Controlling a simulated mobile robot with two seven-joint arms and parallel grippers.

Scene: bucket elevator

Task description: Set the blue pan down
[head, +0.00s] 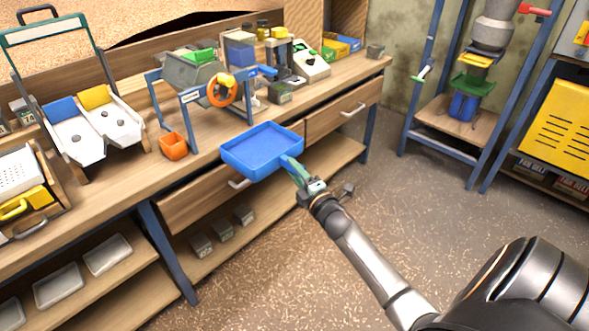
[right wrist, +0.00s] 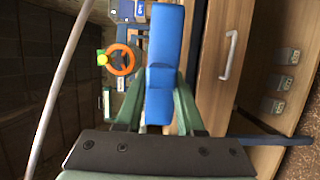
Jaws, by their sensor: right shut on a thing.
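The blue pan (head: 263,148) is a shallow rectangular tray, held roughly level at the front edge of the wooden bench (head: 200,149). My right gripper (head: 294,168) is shut on the pan's near right side. In the right wrist view the pan (right wrist: 164,45) shows edge-on between the green fingers of my right gripper (right wrist: 158,105). Whether the pan's underside touches the bench top cannot be told. My left gripper is not in view.
An orange cup (head: 173,146) stands left of the pan. Behind it is a device with an orange handwheel (head: 222,91). Drawers with handles (head: 239,183) lie below the bench edge. A blue-framed stand (head: 432,75) is at the right, with open floor before it.

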